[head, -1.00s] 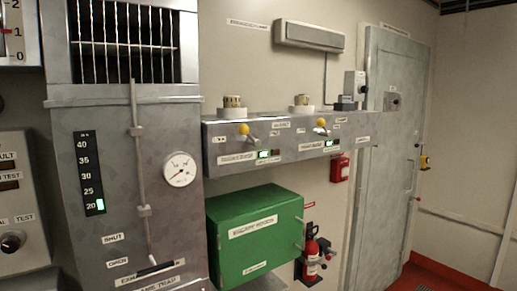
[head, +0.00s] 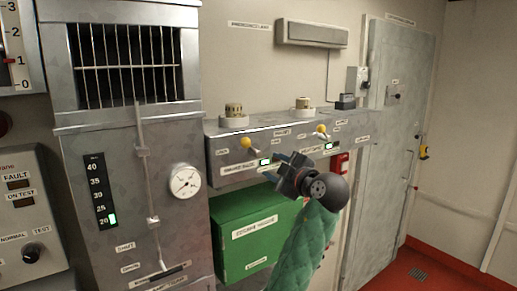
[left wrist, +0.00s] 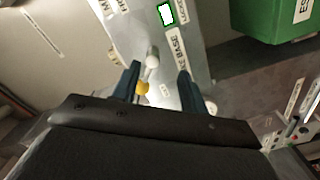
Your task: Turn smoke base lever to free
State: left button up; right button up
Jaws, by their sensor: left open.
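A grey wall unit (head: 290,178) carries two levers with yellow knobs, a left one (head: 246,142) and a right one (head: 321,129). My left gripper (head: 278,165) is in front of the unit, below and between these knobs in the head view. In the left wrist view its open fingers (left wrist: 156,85) stand on either side of a lever with a yellow knob (left wrist: 143,87); whether they touch it is unclear. A partly hidden label ending in "KE BASE" (left wrist: 176,50) is beside that lever. The head view does not clearly show which lever this is. My right gripper is not in view.
A green box (head: 228,232) hangs below the unit, and it also shows in the left wrist view (left wrist: 275,18). Two round detectors (head: 233,110) (head: 303,104) stand on the unit's top. A red box (head: 340,163) and a grey door (head: 390,150) are at the right.

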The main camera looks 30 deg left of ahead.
aim_at(260, 155)
pick_arm(q)
jog(key=shift+w+a+r+n+p, duration=0.15)
jog(key=shift+w+a+r+p, duration=0.05)
jog(key=shift+a+r+p, duration=0.35)
jog(key=shift+w+a+r+n+p, duration=0.2)
jog(key=shift+a+r+p, duration=0.15)
jog(key=shift+a, duration=0.25)
jog(key=p+x, duration=0.2)
jog(key=x, duration=0.2)
jog(key=shift+a+p, duration=0.1)
jog(key=shift+p, duration=0.3)
jog(key=shift+w+a+f+p, duration=0.25)
jog(key=shift+a+p, duration=0.05)
jog(key=shift+a, duration=0.3)
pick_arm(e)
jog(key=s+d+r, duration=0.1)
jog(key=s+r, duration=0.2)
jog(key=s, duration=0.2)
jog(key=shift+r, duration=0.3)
pick_arm(q)
grip_shut()
